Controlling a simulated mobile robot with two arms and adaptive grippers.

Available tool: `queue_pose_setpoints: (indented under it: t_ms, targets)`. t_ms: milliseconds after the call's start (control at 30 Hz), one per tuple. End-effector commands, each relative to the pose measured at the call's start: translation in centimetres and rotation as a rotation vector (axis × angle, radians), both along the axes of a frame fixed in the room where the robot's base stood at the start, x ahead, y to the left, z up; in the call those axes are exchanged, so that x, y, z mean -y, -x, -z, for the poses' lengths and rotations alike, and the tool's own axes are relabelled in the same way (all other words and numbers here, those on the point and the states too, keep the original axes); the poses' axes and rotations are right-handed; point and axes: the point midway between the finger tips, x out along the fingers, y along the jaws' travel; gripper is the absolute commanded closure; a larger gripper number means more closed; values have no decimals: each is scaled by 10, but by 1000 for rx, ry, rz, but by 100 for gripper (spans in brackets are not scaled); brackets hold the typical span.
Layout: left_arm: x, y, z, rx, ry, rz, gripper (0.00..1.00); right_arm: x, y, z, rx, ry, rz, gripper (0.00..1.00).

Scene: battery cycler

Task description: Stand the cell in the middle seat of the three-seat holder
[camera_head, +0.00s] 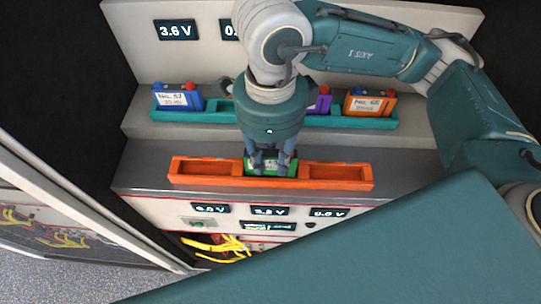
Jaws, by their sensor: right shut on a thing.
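The orange three-seat holder (335,177) lies across the grey ledge, and its left and right seats look empty. A green cell (262,171) with a white label is at the middle seat. My right gripper (270,160) comes down from above and is shut on the green cell. The cell is partly hidden by the fingers, and I cannot tell whether it touches the seat floor. My left gripper is not in view.
A teal rack (215,118) behind holds a blue cell (177,98), a purple cell (320,101) and an orange cell (370,103); my arm hides part of it. Yellow cables (215,245) hang below the ledge. A glazed door (80,215) stands at the left.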

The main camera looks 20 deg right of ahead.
Motion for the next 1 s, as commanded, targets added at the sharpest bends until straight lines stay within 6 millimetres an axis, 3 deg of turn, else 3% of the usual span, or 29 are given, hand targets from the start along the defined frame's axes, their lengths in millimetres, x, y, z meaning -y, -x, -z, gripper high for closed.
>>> queue_pose_setpoints:
  t_ms: [900,933,1000]
  targets:
    - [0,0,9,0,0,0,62,0,0,7,1,-1,0,100]
    - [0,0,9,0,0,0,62,0,0,7,1,-1,0,72]
    - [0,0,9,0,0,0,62,0,0,7,1,-1,0,58]
